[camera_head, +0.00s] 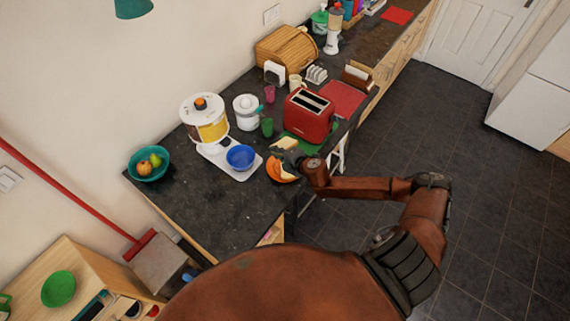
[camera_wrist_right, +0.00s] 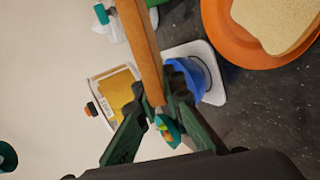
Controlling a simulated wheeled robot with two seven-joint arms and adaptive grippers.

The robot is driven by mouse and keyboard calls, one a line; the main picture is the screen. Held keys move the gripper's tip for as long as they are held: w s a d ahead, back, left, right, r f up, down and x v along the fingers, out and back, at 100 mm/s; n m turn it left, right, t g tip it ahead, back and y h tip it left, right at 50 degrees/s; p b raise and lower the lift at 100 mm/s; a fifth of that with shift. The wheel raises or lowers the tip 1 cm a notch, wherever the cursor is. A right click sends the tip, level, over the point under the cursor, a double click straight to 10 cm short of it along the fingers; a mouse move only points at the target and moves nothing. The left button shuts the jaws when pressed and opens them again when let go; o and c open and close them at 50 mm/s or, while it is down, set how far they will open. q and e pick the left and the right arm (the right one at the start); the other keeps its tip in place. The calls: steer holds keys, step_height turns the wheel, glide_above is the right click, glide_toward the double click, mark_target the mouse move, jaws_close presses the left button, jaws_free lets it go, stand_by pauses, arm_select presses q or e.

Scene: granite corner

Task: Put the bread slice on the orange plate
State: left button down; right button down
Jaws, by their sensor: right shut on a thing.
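My right gripper (camera_head: 288,154) is shut on a bread slice (camera_head: 287,142). In the right wrist view the fingers (camera_wrist_right: 158,108) grip this slice, which shows edge-on as a long brown crust strip (camera_wrist_right: 140,45). The orange plate (camera_head: 272,168) lies on the dark counter near its front edge, partly hidden by my gripper. A second bread slice (camera_head: 287,173) lies on it. In the right wrist view the plate (camera_wrist_right: 222,38) and the slice on it (camera_wrist_right: 272,22) are at the upper right, apart from the held slice. My left gripper is not in view.
A red toaster (camera_head: 309,115) stands just behind my gripper, with a green board (camera_head: 290,137) beside it. A blue bowl (camera_head: 240,157) on a white scale or tray (camera_head: 215,153) stands left of the plate. The counter's front left is clear.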

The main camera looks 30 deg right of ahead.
steer(key=shift+d+f+b, duration=0.15)
steer(key=shift+f+b, duration=0.5)
steer(key=shift+b, duration=0.05)
step_height(320, 180, down, 9)
steer(key=b, duration=0.8)
steer(key=shift+r, duration=0.15)
steer(key=c, duration=2.2)
jaws_free()
steer(key=p+v, duration=0.4)
steer(key=v, duration=0.3)
steer(key=shift+s+r+p, duration=0.3)
steer(key=shift+s, duration=0.2)
